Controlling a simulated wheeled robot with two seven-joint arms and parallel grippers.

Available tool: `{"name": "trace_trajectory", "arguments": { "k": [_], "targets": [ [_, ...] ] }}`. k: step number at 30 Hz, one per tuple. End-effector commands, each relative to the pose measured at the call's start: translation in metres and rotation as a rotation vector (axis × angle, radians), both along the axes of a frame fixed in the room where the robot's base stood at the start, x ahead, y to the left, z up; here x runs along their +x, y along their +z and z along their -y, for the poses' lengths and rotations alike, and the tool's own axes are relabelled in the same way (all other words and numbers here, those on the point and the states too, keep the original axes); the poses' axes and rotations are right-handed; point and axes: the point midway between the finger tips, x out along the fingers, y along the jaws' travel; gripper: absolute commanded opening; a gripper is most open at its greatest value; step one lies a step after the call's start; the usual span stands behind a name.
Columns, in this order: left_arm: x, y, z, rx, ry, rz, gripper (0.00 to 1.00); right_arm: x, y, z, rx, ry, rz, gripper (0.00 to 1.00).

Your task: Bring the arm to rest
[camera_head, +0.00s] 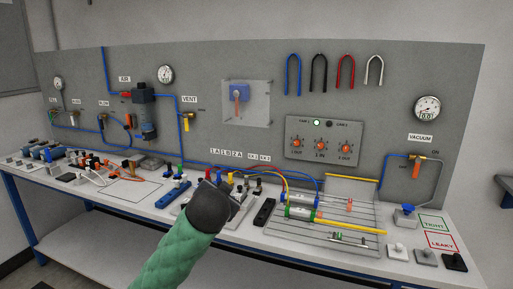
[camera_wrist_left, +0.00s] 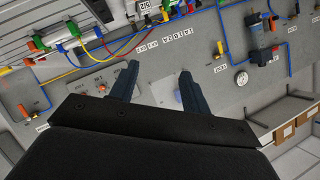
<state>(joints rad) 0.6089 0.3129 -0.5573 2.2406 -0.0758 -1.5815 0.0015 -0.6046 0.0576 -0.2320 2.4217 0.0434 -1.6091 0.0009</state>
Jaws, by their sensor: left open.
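My left arm (camera_head: 174,254), in a green sleeve, comes up from the bottom of the head view. Its dark left gripper (camera_head: 218,200) is over the middle of the bench, in front of the labelled tube ports. In the left wrist view the two fingers of the left gripper (camera_wrist_left: 160,80) stand well apart. Nothing is between them, only the grey panel behind. The gripper body hides part of the bench top in the head view. My right gripper shows in neither view.
The bench top (camera_head: 130,205) carries connectors, tubes and blocks. A rack with cylinders (camera_head: 300,212) lies right of the gripper. The upright grey panel (camera_head: 260,65) holds gauges, valves and coloured hooks. TIGHT (camera_head: 434,224) and LEAKY (camera_head: 440,242) areas are at the right.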

Motion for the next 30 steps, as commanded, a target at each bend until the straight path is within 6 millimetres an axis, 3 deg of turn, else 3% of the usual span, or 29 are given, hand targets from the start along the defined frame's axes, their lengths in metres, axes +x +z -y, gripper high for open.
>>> {"name": "trace_trajectory", "arguments": {
  "k": [3, 20, 30],
  "targets": [
    [-0.023, -0.034, -0.002, -0.059, -0.012, -0.084, 0.47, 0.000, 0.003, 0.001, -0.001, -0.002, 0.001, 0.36],
    [-0.128, -0.171, -0.025, -0.286, 0.011, -0.365, 0.47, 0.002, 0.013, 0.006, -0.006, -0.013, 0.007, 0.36],
    [-0.202, -0.257, -0.044, -0.366, 0.099, -0.546, 0.47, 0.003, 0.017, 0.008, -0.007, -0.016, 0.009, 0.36]
  ]
}}
